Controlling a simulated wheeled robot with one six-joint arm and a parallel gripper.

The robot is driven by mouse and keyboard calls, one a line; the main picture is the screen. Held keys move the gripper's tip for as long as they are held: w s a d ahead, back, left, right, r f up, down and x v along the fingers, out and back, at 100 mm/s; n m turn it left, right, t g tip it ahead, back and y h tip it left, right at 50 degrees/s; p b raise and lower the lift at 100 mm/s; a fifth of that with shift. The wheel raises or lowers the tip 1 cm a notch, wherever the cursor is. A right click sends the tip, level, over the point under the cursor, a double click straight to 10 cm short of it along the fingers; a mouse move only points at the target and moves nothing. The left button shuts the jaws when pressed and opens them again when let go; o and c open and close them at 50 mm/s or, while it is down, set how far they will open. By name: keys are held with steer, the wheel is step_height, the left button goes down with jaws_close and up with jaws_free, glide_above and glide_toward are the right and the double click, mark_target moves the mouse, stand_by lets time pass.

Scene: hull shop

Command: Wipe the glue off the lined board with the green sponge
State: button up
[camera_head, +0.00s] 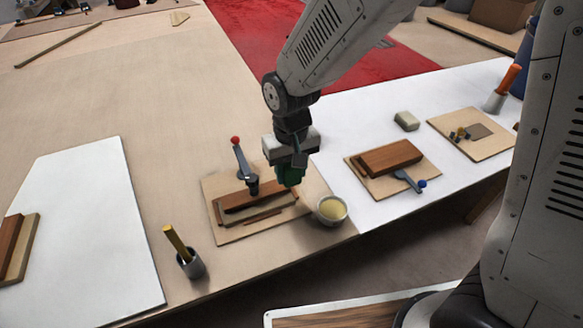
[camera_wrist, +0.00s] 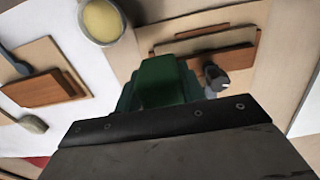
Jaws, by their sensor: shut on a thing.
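My gripper (camera_head: 291,163) is shut on the green sponge (camera_head: 289,178), which hangs below the fingers over the right part of the middle board (camera_head: 233,233). The sponge also shows at the centre of the wrist view (camera_wrist: 162,82). The middle board carries a brown wooden block, thin strips and a clamp with a red knob (camera_head: 236,141). The sponge appears to be just above or at the board; I cannot tell whether it touches. I cannot make out lines or glue on any board.
A bowl of yellowish stuff (camera_head: 332,210) stands close right of the sponge. A second board (camera_head: 432,178) with a blue-knobbed clamp and a third board (camera_head: 498,146) lie right. A grey cup (camera_head: 191,265) with a yellow stick stands front left. The table's back left is mostly clear.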

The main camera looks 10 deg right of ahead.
mark_target(267, 210)
step_height(267, 210, down, 8)
steer(key=shift+r, duration=0.1)
steer(key=a, duration=0.2)
steer(key=s+a, duration=0.1)
steer(key=a, duration=0.1)
steer(key=shift+s+a+r, duration=0.15)
steer(key=shift+s+a, duration=0.05)
steer(key=shift+a, duration=0.1)
steer(key=shift+s+a, duration=0.2)
steer(key=shift+a, duration=0.65)
steer(key=shift+f, duration=0.2)
